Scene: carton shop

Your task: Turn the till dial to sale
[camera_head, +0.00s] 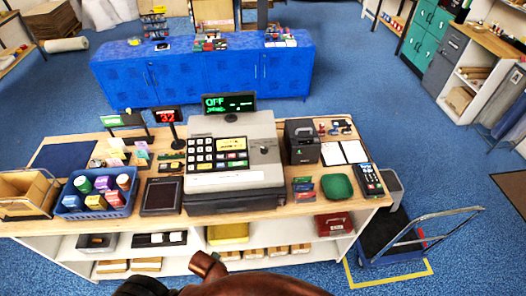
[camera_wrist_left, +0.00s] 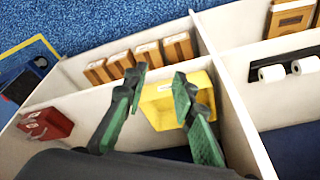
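The till (camera_head: 232,160) stands in the middle of the counter, a grey register with a keypad and a closed drawer at its front. Its dark dial (camera_head: 264,150) is on the right part of the sloped top. The dial's pointer and labels are too small to read. The till's display (camera_head: 228,103) reads OFF in green. My left gripper (camera_wrist_left: 160,73) shows in the left wrist view with its two green-padded fingers apart and nothing between them. It faces the shelves under the counter, away from the dial. My right gripper is not in view.
On the counter (camera_head: 365,200) are a blue basket (camera_head: 97,196), a black printer (camera_head: 301,143), a green tray (camera_head: 337,186) and a card terminal (camera_head: 368,181). The shelf below holds a yellow bin (camera_wrist_left: 170,100) and a red box (camera_wrist_left: 45,124). A trolley (camera_head: 400,235) stands at the right.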

